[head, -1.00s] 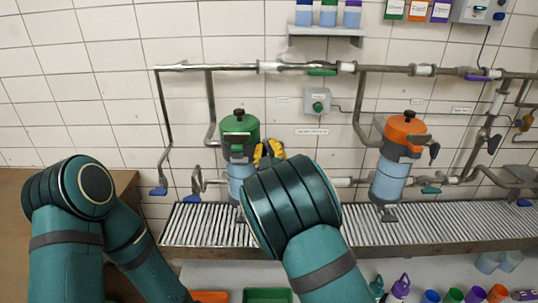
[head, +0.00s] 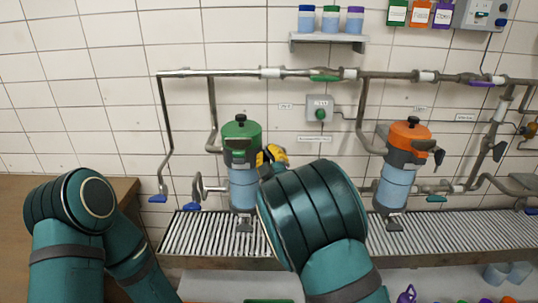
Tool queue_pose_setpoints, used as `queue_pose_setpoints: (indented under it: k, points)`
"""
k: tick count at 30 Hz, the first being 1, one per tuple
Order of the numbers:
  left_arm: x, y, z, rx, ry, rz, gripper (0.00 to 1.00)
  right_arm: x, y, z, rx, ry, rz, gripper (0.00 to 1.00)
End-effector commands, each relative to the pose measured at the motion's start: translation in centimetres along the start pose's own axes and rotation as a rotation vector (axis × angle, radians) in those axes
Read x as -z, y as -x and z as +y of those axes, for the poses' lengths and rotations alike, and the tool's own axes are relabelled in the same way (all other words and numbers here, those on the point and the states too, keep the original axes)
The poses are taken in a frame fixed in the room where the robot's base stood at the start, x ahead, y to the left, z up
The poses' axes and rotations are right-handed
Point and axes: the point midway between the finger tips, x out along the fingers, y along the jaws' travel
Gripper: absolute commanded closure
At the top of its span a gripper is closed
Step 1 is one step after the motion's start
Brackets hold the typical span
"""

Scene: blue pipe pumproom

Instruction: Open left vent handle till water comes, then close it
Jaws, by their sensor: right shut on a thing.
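The left filter housing has a green top (head: 240,132) and a light-blue clear body (head: 243,188), and stands upright over the slatted drain. My right gripper (head: 266,162), yellow and black, is at the right side of its head, shut on the left vent handle. The gripper and my forearm hide that handle, so its angle cannot be told. No water shows coming out. The right housing has an orange top (head: 408,133); its black vent handle (head: 438,156) sticks out at the right, free. My left arm is low at the left, its gripper out of frame.
Steel pipes run along the tiled wall, with a green handle (head: 326,79) and blue handles (head: 158,199) on them. A grey box with a green button (head: 320,114) is between the housings. A shelf (head: 328,38) with bottles hangs above. The slatted drain (head: 460,224) runs below.

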Motion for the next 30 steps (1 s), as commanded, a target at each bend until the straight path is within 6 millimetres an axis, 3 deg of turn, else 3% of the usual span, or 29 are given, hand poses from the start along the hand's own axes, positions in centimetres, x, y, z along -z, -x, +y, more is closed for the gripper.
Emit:
queue_pose_setpoints:
  k: [1, 2, 3, 12, 17, 30]
  points:
    - [0.0, 0.0, 0.0, 0.0, 0.0, 0.0, 0.6, 0.2, -0.1, 0.2, -0.005, -0.001, 0.004, 1.0]
    - [0.0, 0.0, 0.0, 0.0, 0.0, 0.0, 0.6, 0.2, -0.1, 0.2, -0.005, -0.001, 0.004, 0.82]
    - [0.0, 0.0, 0.0, 0.0, 0.0, 0.0, 0.6, 0.1, -0.1, 0.2, -0.005, -0.001, 0.004, 0.76]
    - [0.0, 0.0, 0.0, 0.0, 0.0, 0.0, 0.6, 0.1, 0.0, 0.1, -0.002, -0.001, 0.002, 0.76]
    - [0.0, 0.0, 0.0, 0.0, 0.0, 0.0, 0.6, 0.0, 1.2, 0.0, -0.001, -0.002, 0.0, 0.76]
    - [0.0, 0.0, 0.0, 0.0, 0.0, 0.0, 0.6, 0.1, 9.2, 0.1, -0.002, -0.003, 0.001, 0.76]
